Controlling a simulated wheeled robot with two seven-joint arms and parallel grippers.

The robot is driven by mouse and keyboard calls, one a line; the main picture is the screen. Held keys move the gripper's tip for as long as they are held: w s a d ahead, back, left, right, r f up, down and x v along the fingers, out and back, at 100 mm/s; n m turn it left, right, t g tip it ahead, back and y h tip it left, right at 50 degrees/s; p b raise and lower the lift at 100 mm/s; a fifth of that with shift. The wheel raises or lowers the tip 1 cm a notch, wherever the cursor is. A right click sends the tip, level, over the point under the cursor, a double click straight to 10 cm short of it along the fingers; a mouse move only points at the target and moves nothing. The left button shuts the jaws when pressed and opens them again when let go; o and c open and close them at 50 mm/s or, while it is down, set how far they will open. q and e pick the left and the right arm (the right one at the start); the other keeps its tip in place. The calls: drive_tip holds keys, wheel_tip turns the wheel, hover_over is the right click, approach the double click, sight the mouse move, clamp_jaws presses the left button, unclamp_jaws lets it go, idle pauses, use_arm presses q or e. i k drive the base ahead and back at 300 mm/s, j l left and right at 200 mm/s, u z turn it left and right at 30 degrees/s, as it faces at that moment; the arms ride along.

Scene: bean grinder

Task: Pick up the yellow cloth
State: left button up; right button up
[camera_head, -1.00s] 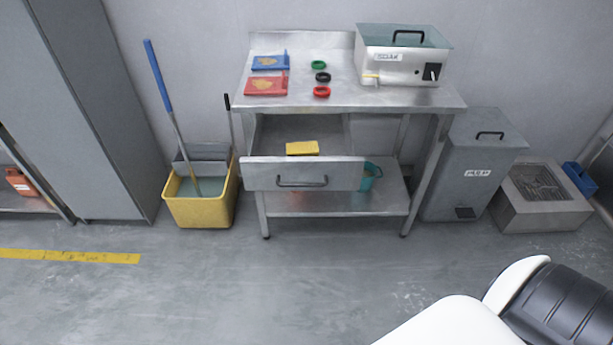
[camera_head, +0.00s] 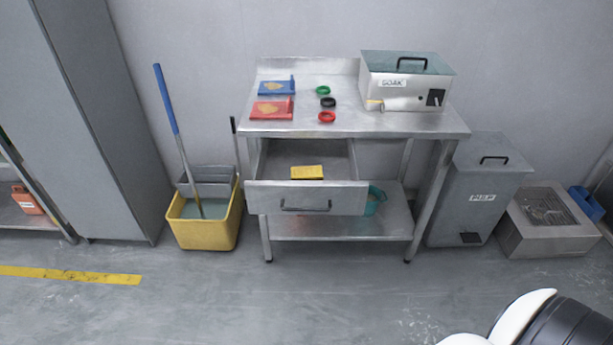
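The yellow cloth (camera_head: 307,172) lies in the open drawer (camera_head: 262,198) of the steel table, near the drawer's front. It is a small flat folded rectangle, and nothing covers it. Neither gripper shows in the head view. Only part of my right arm shows, at the bottom right corner, well apart from the table and the cloth.
On the steel table (camera_head: 350,122) are blue (camera_head: 277,88) and red (camera_head: 271,109) boards, several rings and a SOAK box (camera_head: 405,82). A yellow mop bucket (camera_head: 207,233) stands left, a grey PULP bin (camera_head: 478,190) right. The floor in front is clear.

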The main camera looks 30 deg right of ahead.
sight(308, 172)
drive_tip(key=z, duration=5.1)
drive_tip(key=u, duration=4.1)
drive_tip(key=i+j+z, duration=0.25)
drive_tip(key=i+j, duration=0.2)
drive_tip(key=j, duration=0.2)
drive_tip(key=i+j+z, duration=0.15)
drive_tip(key=j, duration=0.2)
drive_tip(key=i+j+z, duration=0.15)
drive_tip(key=j, duration=0.25)
drive_tip(key=i+j+z, duration=0.1)
drive_tip(key=i+j, duration=0.15)
drive_tip(key=j, duration=0.15)
